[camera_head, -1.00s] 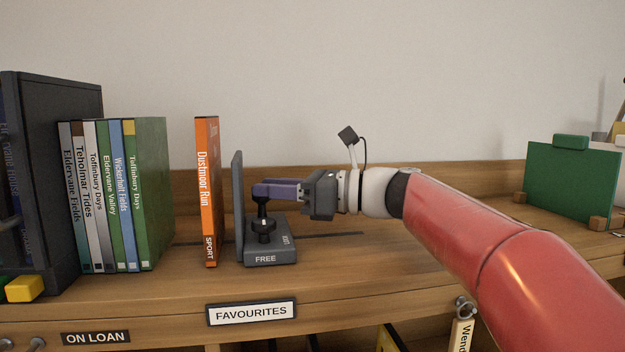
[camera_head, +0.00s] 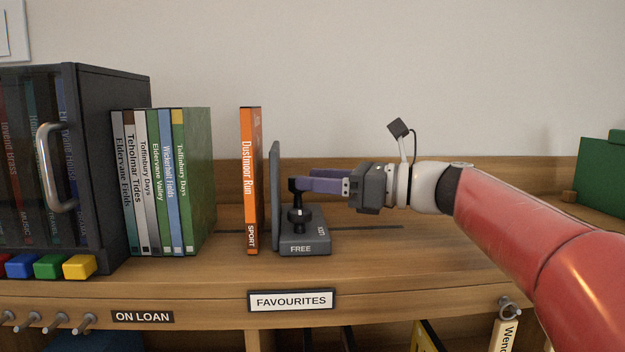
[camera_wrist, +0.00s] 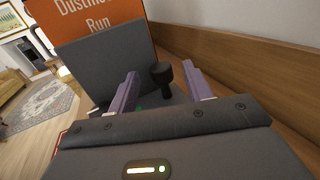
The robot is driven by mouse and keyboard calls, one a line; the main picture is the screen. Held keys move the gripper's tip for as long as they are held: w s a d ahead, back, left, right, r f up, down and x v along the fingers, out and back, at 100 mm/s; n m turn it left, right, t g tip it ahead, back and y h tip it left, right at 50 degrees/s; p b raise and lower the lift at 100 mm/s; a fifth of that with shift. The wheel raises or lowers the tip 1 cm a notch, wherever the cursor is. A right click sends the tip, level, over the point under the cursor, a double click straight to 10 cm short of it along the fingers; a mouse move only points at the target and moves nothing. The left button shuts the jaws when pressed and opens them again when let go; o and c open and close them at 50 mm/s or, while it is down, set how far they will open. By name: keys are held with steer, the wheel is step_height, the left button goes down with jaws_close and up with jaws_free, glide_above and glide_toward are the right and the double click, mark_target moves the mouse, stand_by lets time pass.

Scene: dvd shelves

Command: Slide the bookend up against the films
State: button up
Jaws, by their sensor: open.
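The grey bookend (camera_head: 275,200) stands on the shelf, its upright plate just right of the orange film Dustmoor Run (camera_head: 249,180). A narrow gap seems to show between them. Its base reads FREE in front and carries a black knob and post (camera_head: 298,216). More films (camera_head: 160,190) stand upright to the left, with a wider gap before Dustmoor Run. My gripper (camera_head: 303,184) reaches in from the right at the post's top. In the wrist view my gripper (camera_wrist: 160,82) is open, its purple fingers on either side of the black post (camera_wrist: 162,75).
A dark case (camera_head: 110,90) with a handle stands left of the films, coloured blocks (camera_head: 48,266) before it. A FAVOURITES label (camera_head: 291,300) is on the shelf front.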

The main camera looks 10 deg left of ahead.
steer(key=d, duration=0.6)
steer(key=shift+s+d, duration=0.15)
steer(key=shift+s, duration=0.2)
steer(key=shift+c, duration=0.9)
steer(key=w+d+g, duration=0.1)
steer(key=d, duration=0.1)
steer(key=w+d+n+g, duration=0.1)
steer(key=d, duration=0.2)
steer(key=w+d+n+g, duration=0.1)
steer(key=d, duration=0.2)
steer(key=shift+w+f+g, duration=0.1)
steer(key=shift+w+g, duration=0.05)
steer(key=shift+g, duration=0.15)
jaws_close()
steer(key=shift+n+h, duration=0.3)
steer(key=a, duration=0.4)
steer(key=s+a+b, duration=0.1)
steer(key=a, duration=0.8)
steer(key=shift+s+a+f, duration=0.3)
steer(key=shift+s, duration=0.1)
